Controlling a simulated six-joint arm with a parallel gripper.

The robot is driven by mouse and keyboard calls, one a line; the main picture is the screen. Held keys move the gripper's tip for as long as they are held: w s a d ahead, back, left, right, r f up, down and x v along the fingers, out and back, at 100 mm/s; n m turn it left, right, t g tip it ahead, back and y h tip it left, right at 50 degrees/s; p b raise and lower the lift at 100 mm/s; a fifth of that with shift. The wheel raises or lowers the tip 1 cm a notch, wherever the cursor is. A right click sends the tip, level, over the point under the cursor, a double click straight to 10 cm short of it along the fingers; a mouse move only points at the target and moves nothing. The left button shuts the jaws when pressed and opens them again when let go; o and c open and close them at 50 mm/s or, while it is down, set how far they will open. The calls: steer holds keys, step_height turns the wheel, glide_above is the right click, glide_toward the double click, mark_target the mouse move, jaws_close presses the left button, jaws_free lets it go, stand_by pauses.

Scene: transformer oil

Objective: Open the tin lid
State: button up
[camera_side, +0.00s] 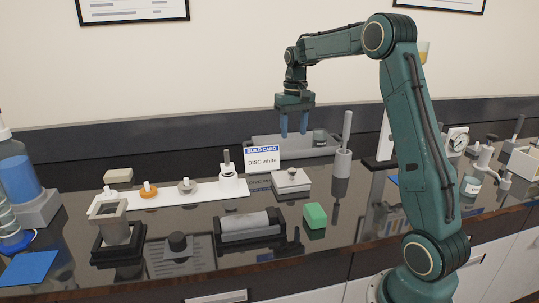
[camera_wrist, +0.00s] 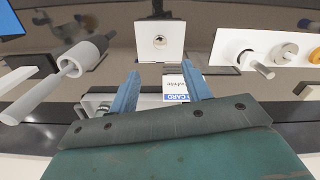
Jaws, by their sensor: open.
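A small square pale tin with a knob on its lid (camera_side: 291,180) stands on the dark counter, in front of the build card. It also shows in the wrist view (camera_wrist: 160,40) at the top centre, with the lid seated on it. My gripper (camera_side: 294,134) points down over the grey tray at the back, behind and above the tin and apart from it. Its two blue fingers (camera_wrist: 160,72) are spread with nothing between them. The fingers partly hide the tray in the side view.
The build card (camera_side: 262,159) reads "DISC white" and stands left of the tin. A grey cup with a rod (camera_side: 342,163) is to its right, and a green block (camera_side: 315,215) is in front. A white strip with knobbed discs (camera_side: 205,195) lies at left.

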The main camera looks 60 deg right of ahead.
mark_target(292, 169)
step_height(292, 169, down, 13)
stand_by(0.6)
jaws_close()
